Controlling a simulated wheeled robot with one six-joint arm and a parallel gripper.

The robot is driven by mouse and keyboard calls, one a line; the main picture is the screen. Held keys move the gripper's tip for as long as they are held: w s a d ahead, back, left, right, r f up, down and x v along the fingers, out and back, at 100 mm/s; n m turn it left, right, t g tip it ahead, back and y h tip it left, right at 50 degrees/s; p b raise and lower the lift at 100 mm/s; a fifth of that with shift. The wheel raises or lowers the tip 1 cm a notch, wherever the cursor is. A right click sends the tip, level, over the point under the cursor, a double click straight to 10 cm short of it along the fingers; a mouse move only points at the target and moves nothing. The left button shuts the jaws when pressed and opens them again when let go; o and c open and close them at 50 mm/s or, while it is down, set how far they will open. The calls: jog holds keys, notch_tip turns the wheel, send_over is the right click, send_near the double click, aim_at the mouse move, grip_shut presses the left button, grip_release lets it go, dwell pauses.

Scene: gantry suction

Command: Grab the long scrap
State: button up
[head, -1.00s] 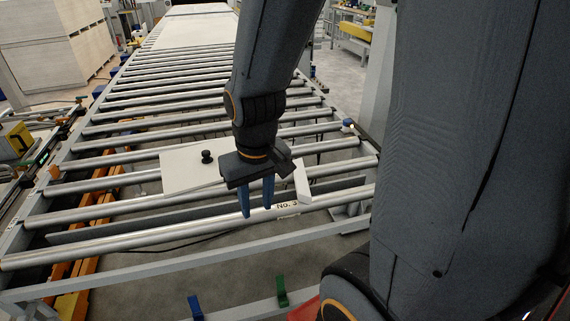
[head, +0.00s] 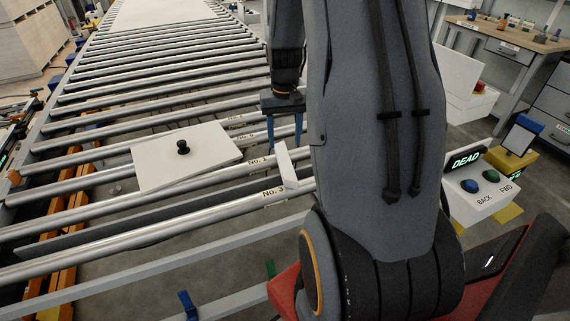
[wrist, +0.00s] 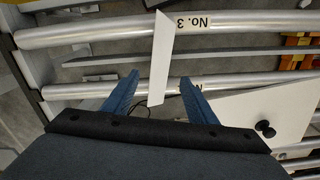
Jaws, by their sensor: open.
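A narrow white strip (head: 286,166), the only piece like a long scrap that I can make out, lies across the rollers near the "No. 3" label. In the wrist view the strip (wrist: 162,58) crosses a roller, and its lower end shows between my fingers. My gripper (head: 284,134) is open, with blue fingers pointing down just beyond the strip in the head view. In the wrist view my gripper (wrist: 158,80) has nothing pinched between its fingers. I cannot tell its height above the strip.
A white panel (head: 200,160) with a black knob (head: 183,147) lies on the rollers left of the strip. The roller conveyor (head: 150,232) has open gaps between rollers. A control box (head: 480,190) reading "DEAD" stands at right.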

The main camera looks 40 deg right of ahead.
aim_at(285, 160)
jog(key=shift+f+p, duration=1.35)
jog(key=shift+f, duration=2.3)
jog(key=c, duration=1.3)
